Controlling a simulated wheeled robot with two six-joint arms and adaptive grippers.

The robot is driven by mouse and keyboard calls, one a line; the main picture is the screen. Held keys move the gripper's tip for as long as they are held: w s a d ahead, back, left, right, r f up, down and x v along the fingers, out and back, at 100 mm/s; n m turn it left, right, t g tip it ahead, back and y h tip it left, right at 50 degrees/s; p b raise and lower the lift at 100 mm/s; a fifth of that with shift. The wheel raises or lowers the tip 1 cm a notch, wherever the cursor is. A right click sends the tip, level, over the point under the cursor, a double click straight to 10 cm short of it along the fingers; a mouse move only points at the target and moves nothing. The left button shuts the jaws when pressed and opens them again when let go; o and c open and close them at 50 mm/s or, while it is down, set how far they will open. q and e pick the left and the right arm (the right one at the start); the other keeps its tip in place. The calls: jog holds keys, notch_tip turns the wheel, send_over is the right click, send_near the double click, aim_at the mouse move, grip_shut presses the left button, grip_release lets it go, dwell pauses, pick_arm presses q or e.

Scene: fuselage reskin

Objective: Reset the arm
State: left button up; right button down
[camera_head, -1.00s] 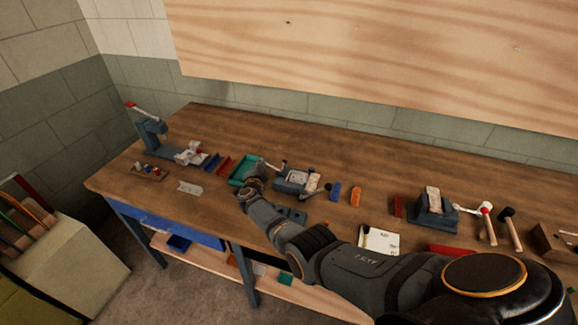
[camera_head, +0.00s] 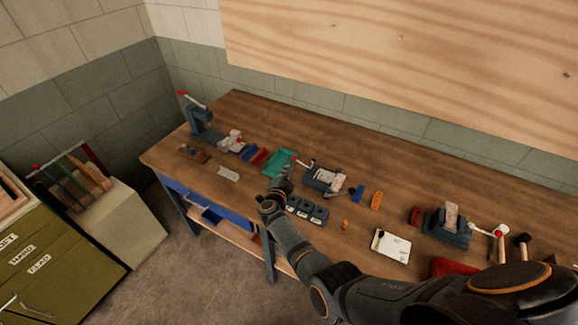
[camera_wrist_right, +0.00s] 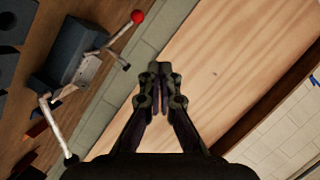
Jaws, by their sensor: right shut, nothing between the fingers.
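My right arm reaches in from the lower right in the head view. Its gripper (camera_head: 283,183) is above the front part of the workbench (camera_head: 340,226), close to the teal tray (camera_head: 280,161). In the right wrist view the gripper's two fingers (camera_wrist_right: 159,88) are together with nothing between them. They point toward the wooden wall panel (camera_wrist_right: 225,70). My left gripper is not in either view.
A lever press (camera_head: 203,118) stands at the bench's left end. Grey-blue blocks (camera_head: 307,208), a vise-like fixture (camera_head: 324,179), a white card (camera_head: 391,245) and hammers (camera_head: 522,245) lie along the bench. A green cabinet (camera_head: 50,265) stands left; open floor lies between.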

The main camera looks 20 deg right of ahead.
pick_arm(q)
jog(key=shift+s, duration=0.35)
